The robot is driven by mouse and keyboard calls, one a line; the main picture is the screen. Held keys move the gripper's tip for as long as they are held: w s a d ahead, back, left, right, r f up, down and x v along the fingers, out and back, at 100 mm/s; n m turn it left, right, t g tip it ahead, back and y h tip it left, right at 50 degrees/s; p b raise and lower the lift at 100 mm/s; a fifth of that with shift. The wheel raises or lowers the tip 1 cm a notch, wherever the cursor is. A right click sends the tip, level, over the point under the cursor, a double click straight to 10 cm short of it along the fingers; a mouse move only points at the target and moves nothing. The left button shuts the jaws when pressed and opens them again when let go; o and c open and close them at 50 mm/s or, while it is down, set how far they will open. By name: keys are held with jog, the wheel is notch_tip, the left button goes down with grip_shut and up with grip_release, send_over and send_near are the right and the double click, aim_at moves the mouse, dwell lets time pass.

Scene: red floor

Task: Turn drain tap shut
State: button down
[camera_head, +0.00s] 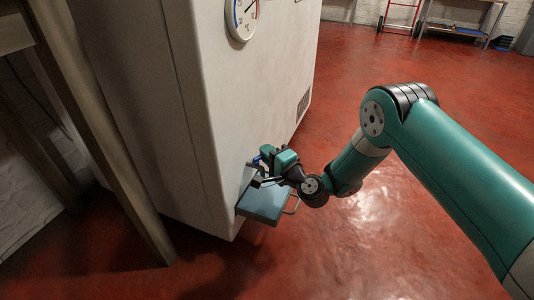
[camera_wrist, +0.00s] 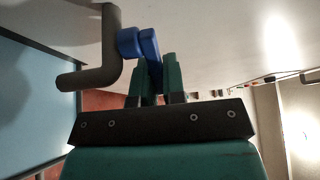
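The drain tap shows in the wrist view as a dark bent spout (camera_wrist: 108,60) with a blue handle (camera_wrist: 150,48) beside it. In the head view only a small bit of blue (camera_head: 256,159) shows low on the white cabinet's side. My gripper (camera_wrist: 157,72) is at the tap, its two green fingers on either side of the blue handle's lower end and close against it. In the head view my gripper (camera_head: 262,170) is partly hidden by its own body and wrist.
A blue-grey box or tray (camera_head: 265,203) with a wire handle sits under the tap, close below my gripper. The white cabinet (camera_head: 205,110) carries a round dial (camera_head: 242,16). A wooden table leg (camera_head: 110,150) stands at left. Red floor (camera_head: 400,230) is clear at right.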

jog(key=shift+w+f+n+g+y+b, duration=0.1)
jog(key=shift+n+g+y+b, duration=0.2)
jog(key=shift+b, duration=0.05)
jog(key=n+g+y+b, duration=0.1)
jog(key=g, duration=0.1)
jog(key=a+n+g+y+b, duration=0.1)
jog(key=n+g+y, duration=0.1)
jog(key=n+g+y+b, duration=0.1)
jog(key=n+g, duration=0.1)
jog(key=g, duration=0.1)
jog(key=shift+w+a+y, duration=0.4)
jog(key=shift+s+a+n+b, duration=0.1)
jog(key=shift+n+b, duration=0.2)
jog(key=c, duration=1.2)
grip_release()
